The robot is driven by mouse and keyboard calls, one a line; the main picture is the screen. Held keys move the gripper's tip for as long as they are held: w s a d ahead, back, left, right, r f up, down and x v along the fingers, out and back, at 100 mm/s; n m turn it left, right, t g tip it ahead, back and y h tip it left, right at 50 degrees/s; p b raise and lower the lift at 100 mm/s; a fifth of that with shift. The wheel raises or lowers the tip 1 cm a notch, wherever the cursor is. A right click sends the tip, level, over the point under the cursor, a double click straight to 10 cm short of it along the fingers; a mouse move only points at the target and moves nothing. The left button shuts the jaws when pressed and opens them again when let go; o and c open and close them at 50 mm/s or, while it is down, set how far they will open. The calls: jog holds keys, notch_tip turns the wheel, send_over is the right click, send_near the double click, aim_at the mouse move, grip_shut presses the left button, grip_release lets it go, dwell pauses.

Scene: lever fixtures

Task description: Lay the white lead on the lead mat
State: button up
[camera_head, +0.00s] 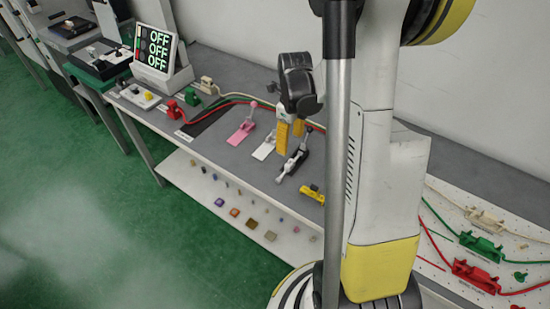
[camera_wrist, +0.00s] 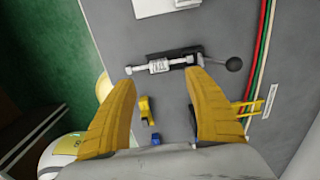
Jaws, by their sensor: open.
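The white plug (camera_head: 208,84) stands at the back of the bench by the sign, its pale lead running right behind the green and red ones. A dark flat patch (camera_head: 207,120), which may be the lead mat, lies in front of the leads. My gripper (camera_head: 290,131) is over the bench, right of this patch, with its yellow fingers apart and empty. In the wrist view my gripper (camera_wrist: 162,81) points down at a black lever fixture (camera_wrist: 176,62) with a silver barrel and ball knob. The leads run at the right there; the white plug is out of that view.
A red plug (camera_head: 174,109) and green plug (camera_head: 191,97) stand near the white one. Pink (camera_head: 241,131) and white (camera_head: 264,148) lever fixtures stand left of my gripper. A sign reading OFF (camera_head: 156,48) is at the left. My arm hides part of the bench.

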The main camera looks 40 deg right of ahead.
jog(key=b, duration=0.2)
send_over(290, 163)
jog(key=f, duration=0.5)
jog(key=shift+w+d, duration=0.1)
jog(key=shift+w, duration=0.2)
jog(key=f, duration=0.1)
jog(key=f+b, duration=0.1)
jog(key=f, duration=0.1)
jog(key=f+b, duration=0.1)
jog(key=f, duration=0.1)
jog(key=shift+s+f, duration=0.15)
jog(key=shift+s, duration=0.1)
jog(key=c, duration=1.2)
jog(key=shift+o, duration=0.2)
